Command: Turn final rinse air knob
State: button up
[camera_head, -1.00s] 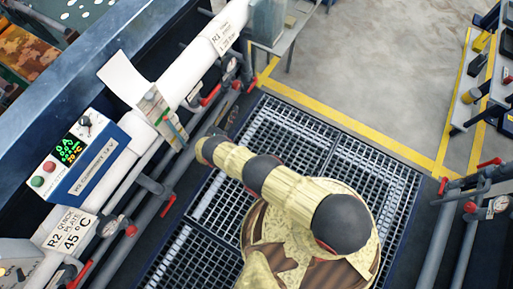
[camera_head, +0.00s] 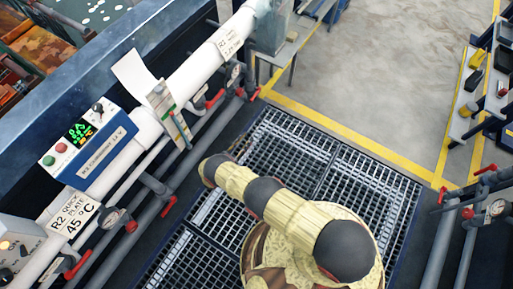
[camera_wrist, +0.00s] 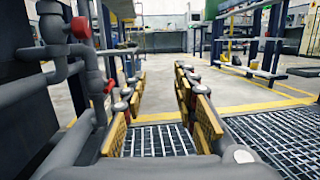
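A blue-and-white control box (camera_head: 92,150) with a lit green and orange display sits on the left rail in the head view. A black knob (camera_head: 98,107) stands on its top right; a green and a red button are at its left. Its front label is too small to read surely. Another dark knob (camera_head: 7,275) is on a grey box at the lower left edge. I cannot tell which knob is the final rinse air one. My gripper (camera_wrist: 159,82) is open and empty in the wrist view, its yellow-padded fingers apart, pointing along the aisle, touching no knob.
White pipes carry an R1 label (camera_head: 230,44) and an R2 label (camera_head: 73,213) reading 45 °C. Red-handled valves and gauges (camera_head: 113,218) line the rail. Grey pipes with a red valve (camera_wrist: 81,27) are close left of my gripper. Floor grating (camera_head: 350,180) lies between the rails.

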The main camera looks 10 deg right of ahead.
jog(key=s+d+m+g+h, duration=0.1)
jog(key=s+d+m+g, duration=0.2)
jog(key=s+d+g, duration=0.1)
jog(key=shift+s+d+f+g, duration=0.25)
jog(key=shift+d+g, duration=0.35)
jog(key=shift+g, duration=0.2)
jog(key=shift+d, duration=0.1)
